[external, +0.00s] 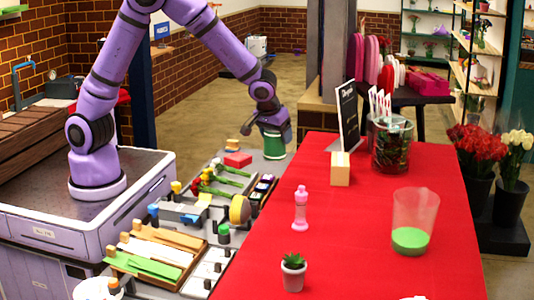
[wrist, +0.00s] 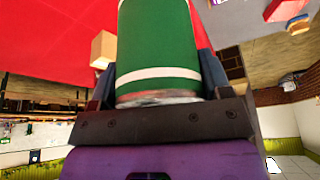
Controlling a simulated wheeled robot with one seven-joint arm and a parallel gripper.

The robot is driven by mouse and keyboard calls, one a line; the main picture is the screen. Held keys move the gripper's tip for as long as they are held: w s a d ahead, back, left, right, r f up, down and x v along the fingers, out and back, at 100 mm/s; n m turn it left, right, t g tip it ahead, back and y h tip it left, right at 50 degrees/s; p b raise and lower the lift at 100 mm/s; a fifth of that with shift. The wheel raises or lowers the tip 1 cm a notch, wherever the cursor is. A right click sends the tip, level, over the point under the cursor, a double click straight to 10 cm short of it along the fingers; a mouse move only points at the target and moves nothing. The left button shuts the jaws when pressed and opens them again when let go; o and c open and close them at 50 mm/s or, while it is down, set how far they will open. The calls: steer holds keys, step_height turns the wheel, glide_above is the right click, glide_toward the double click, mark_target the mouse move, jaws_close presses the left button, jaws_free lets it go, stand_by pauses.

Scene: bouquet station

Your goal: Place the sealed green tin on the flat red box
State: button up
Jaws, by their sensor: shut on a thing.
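The green tin (external: 274,147) is held in my gripper (external: 273,132), at the far end of the grey work surface. In the wrist view the tin (wrist: 158,42) fills the upper middle, green with white bands, between the dark fingers. I cannot tell whether its base touches the surface. The flat red box (external: 238,159) lies on the grey surface, left of the tin and apart from it. A red block at the top right of the wrist view (wrist: 284,9) looks like the same box.
The red-covered table (external: 330,220) stands right of the tin, with a wooden block (external: 340,169), a black sign (external: 348,118) and a glass jar (external: 391,145). Stems (external: 215,180), a yellow roll (external: 240,209) and trays (external: 150,255) crowd the grey surface nearer the camera.

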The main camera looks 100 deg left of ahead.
steer(key=s+a+n+g, duration=0.3)
steer(key=s+a+n, duration=0.4)
steer(key=s+a, duration=1)
steer(key=s+a+n+g+h, duration=0.1)
steer(key=s+a+n, duration=0.2)
steer(key=s, duration=0.7)
steer(key=s+a+n+g, duration=0.1)
steer(key=s+a+n, duration=0.25)
steer(key=s, duration=0.55)
glide_above(237, 156)
step_height(237, 156, down, 12)
steer(key=shift+a+f, duration=0.1)
steer(key=shift+f, duration=1.55)
steer(key=shift+f, duration=0.1)
steer(key=o, duration=1.1)
